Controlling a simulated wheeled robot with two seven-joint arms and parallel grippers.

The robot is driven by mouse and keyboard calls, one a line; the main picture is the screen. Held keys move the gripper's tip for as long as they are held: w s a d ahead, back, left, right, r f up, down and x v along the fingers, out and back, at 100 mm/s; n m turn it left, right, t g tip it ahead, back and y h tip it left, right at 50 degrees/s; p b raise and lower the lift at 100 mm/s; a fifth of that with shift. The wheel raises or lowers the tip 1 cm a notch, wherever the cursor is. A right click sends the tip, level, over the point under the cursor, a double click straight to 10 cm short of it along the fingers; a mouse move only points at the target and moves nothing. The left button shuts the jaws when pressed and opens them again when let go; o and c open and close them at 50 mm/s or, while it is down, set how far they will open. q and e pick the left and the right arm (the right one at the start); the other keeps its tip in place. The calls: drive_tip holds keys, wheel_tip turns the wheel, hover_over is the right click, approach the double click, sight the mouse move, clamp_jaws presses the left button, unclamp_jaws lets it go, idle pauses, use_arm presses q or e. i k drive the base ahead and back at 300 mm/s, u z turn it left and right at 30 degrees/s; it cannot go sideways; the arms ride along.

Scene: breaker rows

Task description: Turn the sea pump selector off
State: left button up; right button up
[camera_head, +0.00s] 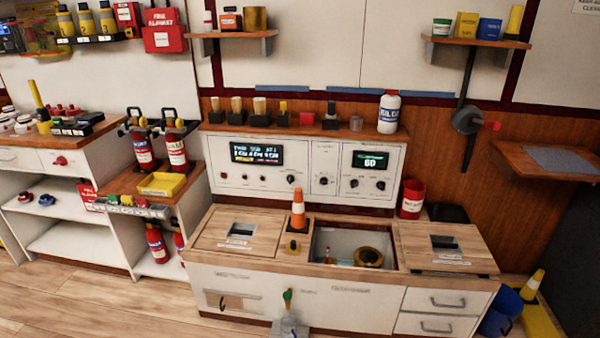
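A white control panel (310,197) stands against the back wall above the wooden counter. It has a large dark knob (291,179) right of the left display, a knob in the middle section (323,181), and two knobs by the right display, one left (354,184) and one right (380,185). The labels are too small to read, so I cannot tell which knob is the sea pump selector or its setting. Neither of my grippers is in view.
An open bin (354,236) in the counter holds a yellow roll. A green-handled valve (288,298) stands in front. Fire extinguishers (175,148) and a yellow tray (162,184) are at left, a red bucket (411,198) at right.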

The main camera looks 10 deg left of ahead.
sight(354, 182)
drive_tip(key=u, duration=0.25)
drive_tip(key=i, duration=1.75)
drive_tip(key=u, duration=0.25)
